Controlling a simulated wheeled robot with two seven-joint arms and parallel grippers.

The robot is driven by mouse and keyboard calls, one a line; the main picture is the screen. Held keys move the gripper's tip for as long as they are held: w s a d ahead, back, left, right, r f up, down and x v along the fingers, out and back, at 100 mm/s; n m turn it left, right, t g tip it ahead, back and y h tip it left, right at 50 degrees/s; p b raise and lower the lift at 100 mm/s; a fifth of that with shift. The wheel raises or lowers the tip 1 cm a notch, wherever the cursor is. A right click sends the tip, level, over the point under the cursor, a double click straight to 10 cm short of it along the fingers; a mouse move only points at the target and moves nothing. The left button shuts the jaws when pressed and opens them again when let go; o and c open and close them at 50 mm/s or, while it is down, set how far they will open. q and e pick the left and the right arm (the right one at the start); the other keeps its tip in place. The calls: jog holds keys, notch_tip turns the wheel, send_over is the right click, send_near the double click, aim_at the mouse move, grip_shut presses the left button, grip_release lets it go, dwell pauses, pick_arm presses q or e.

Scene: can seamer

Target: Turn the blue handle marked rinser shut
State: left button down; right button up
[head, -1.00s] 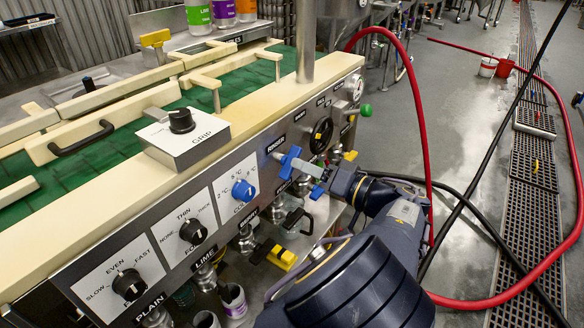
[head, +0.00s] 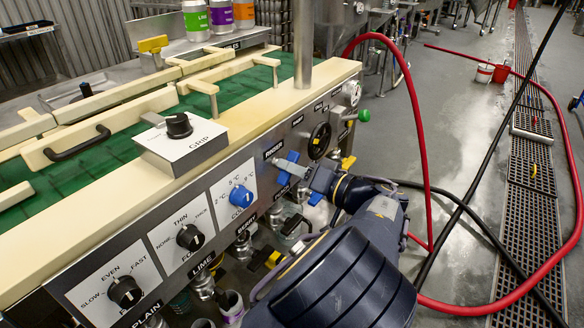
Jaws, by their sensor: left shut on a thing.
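The blue handle (head: 283,178) sits on the steel front panel just under the RINSER label (head: 273,150). Its blue shows above and below my fingers and slants steeply, nearly upright. My left gripper (head: 293,168) is shut on this handle, with the arm reaching in from the lower right of the picture. The fingers hide the middle of the handle. Another blue piece (head: 316,198) shows just below the gripper, partly hidden by it. My right gripper is not in view.
A blue round knob (head: 241,196) and black dials (head: 190,237) sit left along the panel. A black handwheel (head: 320,140) is close on the right. Valves and nozzles crowd below. A red hose (head: 420,130) arcs beyond my arm to the floor.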

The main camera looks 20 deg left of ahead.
pick_arm(q)
jog(key=shift+r+m+p, duration=0.15)
jog(key=shift+m+p, duration=0.65)
jog(key=shift+p, duration=0.25)
jog(key=m+p, duration=0.3)
jog(key=shift+p, duration=0.3)
jog(key=m+p, duration=0.2)
jog(key=m, duration=0.1)
jog(key=shift+p, duration=0.35)
jog(key=shift+f+m+p, duration=0.25)
jog(key=shift+m+p, duration=0.3)
jog(key=shift+m, duration=0.15)
jog(key=c, duration=1.5)
grip_release()
